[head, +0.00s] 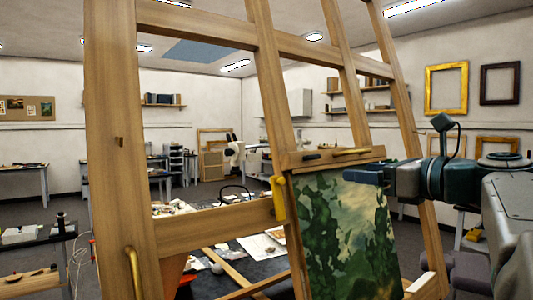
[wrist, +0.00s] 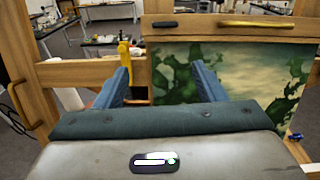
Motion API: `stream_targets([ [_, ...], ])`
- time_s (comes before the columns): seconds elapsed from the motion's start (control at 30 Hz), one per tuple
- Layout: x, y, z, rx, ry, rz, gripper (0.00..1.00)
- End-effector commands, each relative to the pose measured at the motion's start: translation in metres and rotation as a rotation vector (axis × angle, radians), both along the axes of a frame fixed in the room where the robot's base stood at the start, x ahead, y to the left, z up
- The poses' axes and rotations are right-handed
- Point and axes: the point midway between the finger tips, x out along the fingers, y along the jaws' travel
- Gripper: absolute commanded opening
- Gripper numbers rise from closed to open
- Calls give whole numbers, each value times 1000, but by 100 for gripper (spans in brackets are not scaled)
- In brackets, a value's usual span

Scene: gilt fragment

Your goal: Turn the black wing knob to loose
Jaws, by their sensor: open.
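A wooden easel holds a green-and-cream painting (head: 345,225), which also shows in the wrist view (wrist: 230,70). A small black piece, probably the black wing knob (head: 312,157), sits on the left part of the wooden top clamp bar (head: 330,158). In the wrist view the black knob (wrist: 165,24) lies flat against that bar. My gripper (head: 362,174) reaches in from the right, in front of the painting's upper part. In the wrist view my gripper (wrist: 160,75) has its two blue fingers apart, with nothing between them. The knob is beyond and above the fingertips, not touched.
A brass handle (head: 350,151) is on the same bar, right of the knob. A yellow clamp (head: 278,198) sits at the painting's left edge. The easel's thick left post (head: 120,190) stands near. Behind it is a cluttered table (head: 225,222).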

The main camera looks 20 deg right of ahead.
Motion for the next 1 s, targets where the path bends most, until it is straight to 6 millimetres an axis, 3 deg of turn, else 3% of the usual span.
stream_targets([
  [0.1,-3,-9,18,63,-23,-15,64],
  [0.23,7,-6,22,79,-29,-15,64],
  [0.7,95,27,22,74,-26,-14,64],
  [1.0,123,37,20,73,-28,-16,64],
])
